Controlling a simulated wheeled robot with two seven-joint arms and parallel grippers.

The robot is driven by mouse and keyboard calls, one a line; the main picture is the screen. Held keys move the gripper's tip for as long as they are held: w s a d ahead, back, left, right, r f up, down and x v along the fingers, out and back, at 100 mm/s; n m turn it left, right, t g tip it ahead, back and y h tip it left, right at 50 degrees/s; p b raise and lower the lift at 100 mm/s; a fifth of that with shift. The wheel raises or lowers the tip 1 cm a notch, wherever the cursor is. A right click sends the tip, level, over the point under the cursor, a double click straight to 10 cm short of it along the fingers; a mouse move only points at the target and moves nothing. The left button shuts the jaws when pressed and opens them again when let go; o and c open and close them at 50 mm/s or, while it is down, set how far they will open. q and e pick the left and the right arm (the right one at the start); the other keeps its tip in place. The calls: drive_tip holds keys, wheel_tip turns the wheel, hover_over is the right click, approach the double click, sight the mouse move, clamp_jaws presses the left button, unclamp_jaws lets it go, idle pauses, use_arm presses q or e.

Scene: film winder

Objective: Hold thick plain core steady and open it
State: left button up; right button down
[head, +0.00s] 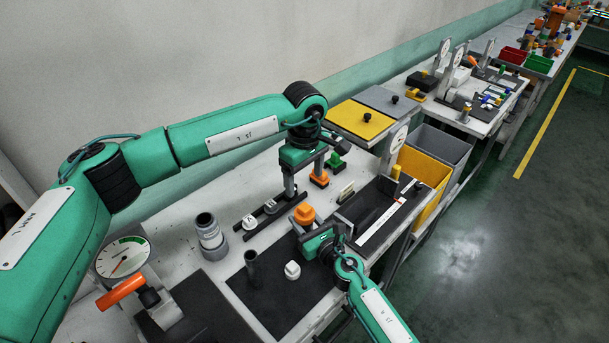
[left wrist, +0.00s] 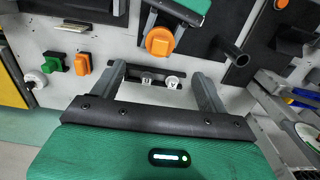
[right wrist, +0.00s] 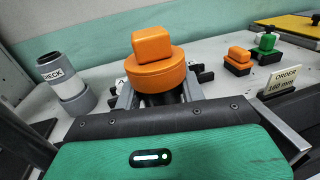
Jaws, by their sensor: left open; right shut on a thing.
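My right gripper (head: 303,230) is shut on the dark body under the cap, seen close in the right wrist view (right wrist: 155,75). The fingers hide most of the body. My left gripper (head: 303,184) is open and empty, pointing down above the table behind the cap. In the left wrist view, the cap (left wrist: 160,41) lies beyond its spread fingers, apart from them.
A grey CHECK cylinder (head: 209,235) stands left of the rack (head: 262,218). A dark tube (head: 252,268) and a white capped piece (head: 292,270) stand on the front mat. Orange (head: 319,178) and green (head: 335,160) blocks stand behind. A dial gauge (head: 124,258) is at left.

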sight(305, 206)
use_arm(q)
wheel_tip(305, 206, down, 12)
idle(0.6)
drive_tip(key=c, duration=1.2)
drive_tip(key=shift+r, duration=0.25)
drive_tip(key=shift+r, duration=0.9)
drive_tip(key=shift+r, duration=0.1)
drive_tip(key=shift+r, duration=1.9)
use_arm(e)
drive_tip(key=c, duration=0.8)
unclamp_jaws()
